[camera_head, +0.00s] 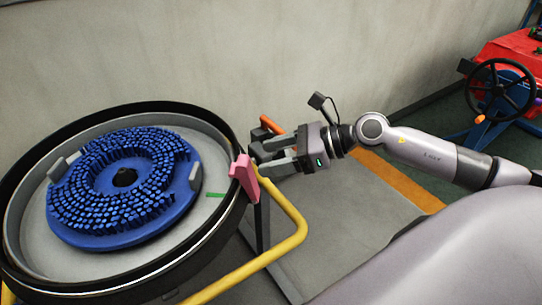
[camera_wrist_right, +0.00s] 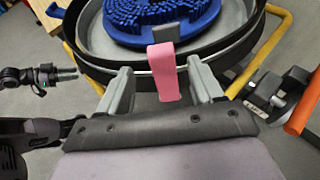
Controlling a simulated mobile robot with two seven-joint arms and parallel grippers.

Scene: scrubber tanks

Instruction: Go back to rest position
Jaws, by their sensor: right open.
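My right gripper (camera_head: 258,156) is open and empty beside the right rim of the round tank (camera_head: 15,262), its fingers pointing left toward it. A pink tab (camera_head: 244,177) is on the tank's rim, just left of the fingertips. In the right wrist view the pink tab (camera_wrist_right: 163,72) shows between the two open fingers of my right gripper (camera_wrist_right: 160,80), with gaps on both sides. My left gripper (camera_wrist_right: 58,75) shows small at the left of that view; its finger gap is unclear. The left arm is not in the head view.
A blue brush disc (camera_head: 75,222) lies inside the tank. A yellow tube frame (camera_head: 292,240) runs around the tank's right side, close below my right gripper. A red machine with a black wheel (camera_head: 500,90) stands far right. A grey wall is behind.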

